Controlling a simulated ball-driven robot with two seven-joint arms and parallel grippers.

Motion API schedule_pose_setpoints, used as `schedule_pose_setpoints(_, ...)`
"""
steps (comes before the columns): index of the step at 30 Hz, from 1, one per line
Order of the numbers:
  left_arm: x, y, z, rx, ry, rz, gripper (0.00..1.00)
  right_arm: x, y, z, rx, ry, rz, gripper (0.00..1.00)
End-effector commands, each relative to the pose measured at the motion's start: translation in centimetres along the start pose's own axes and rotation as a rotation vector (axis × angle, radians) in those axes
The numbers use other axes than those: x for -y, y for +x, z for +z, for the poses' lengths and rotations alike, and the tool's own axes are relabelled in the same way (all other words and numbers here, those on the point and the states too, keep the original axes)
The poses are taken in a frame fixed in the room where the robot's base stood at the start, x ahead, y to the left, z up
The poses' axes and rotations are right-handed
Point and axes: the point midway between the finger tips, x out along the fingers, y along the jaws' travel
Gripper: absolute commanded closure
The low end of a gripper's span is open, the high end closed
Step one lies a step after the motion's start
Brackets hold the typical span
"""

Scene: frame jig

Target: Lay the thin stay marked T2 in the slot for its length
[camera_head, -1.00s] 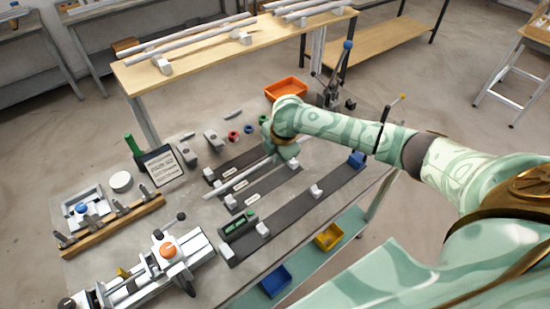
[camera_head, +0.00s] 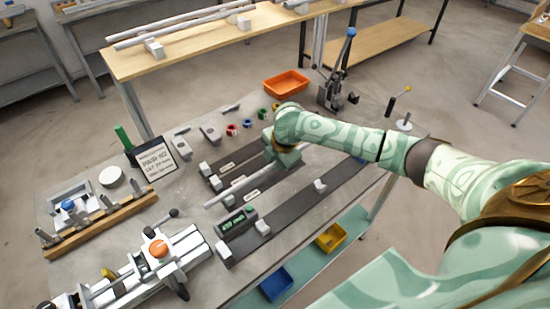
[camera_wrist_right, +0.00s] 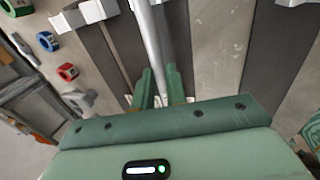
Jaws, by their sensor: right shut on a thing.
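My right gripper (camera_head: 284,158) is shut on a thin pale grey rod, the stay (camera_head: 236,190). The stay also shows in the right wrist view (camera_wrist_right: 151,40), running away from between the green fingers (camera_wrist_right: 160,92). It lies along the middle dark slot strip (camera_wrist_right: 178,42), seemingly over it; I cannot tell whether it touches. A shorter-looking strip (camera_head: 238,160) lies behind, and a long strip (camera_head: 295,208) in front, with white end blocks. No T2 mark is readable on the stay. My left gripper is not in view.
An orange tray (camera_head: 286,82) and coloured rings (camera_head: 232,129) are behind. A clamp-like machine (camera_head: 158,262) stands front left. A sign (camera_head: 156,161) and wooden rack (camera_head: 102,223) are at left.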

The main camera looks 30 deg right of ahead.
Motion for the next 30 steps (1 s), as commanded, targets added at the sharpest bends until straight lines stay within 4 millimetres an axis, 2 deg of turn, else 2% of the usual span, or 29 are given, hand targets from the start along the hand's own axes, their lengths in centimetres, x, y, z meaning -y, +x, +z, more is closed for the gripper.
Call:
schedule_pose_setpoints(10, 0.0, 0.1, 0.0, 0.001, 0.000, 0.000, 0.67, 0.1, 0.3, 0.0, 0.000, 0.000, 0.000, 1.00)
schedule_pose_setpoints(11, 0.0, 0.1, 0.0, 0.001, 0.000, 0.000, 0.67, 0.1, 0.3, 0.0, 0.000, 0.000, 0.000, 0.78)
schedule_pose_setpoints(12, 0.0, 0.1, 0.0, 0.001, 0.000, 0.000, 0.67, 0.1, 0.3, 0.0, 0.000, 0.000, 0.000, 0.67)
schedule_pose_setpoints(13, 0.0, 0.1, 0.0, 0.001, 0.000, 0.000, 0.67, 0.1, 0.3, 0.0, 0.000, 0.000, 0.000, 0.61)
schedule_pose_setpoints(23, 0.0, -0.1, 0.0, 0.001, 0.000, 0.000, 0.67, 0.1, -0.1, 0.0, 0.000, 0.000, 0.000, 0.61)
schedule_pose_setpoints(26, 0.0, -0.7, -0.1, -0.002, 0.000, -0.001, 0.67, 0.0, -1.4, 0.1, 0.002, 0.001, 0.002, 0.61)
schedule_pose_setpoints(30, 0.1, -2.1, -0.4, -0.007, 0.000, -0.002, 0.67, -0.1, -4.8, 0.1, 0.002, -0.002, 0.004, 0.61)
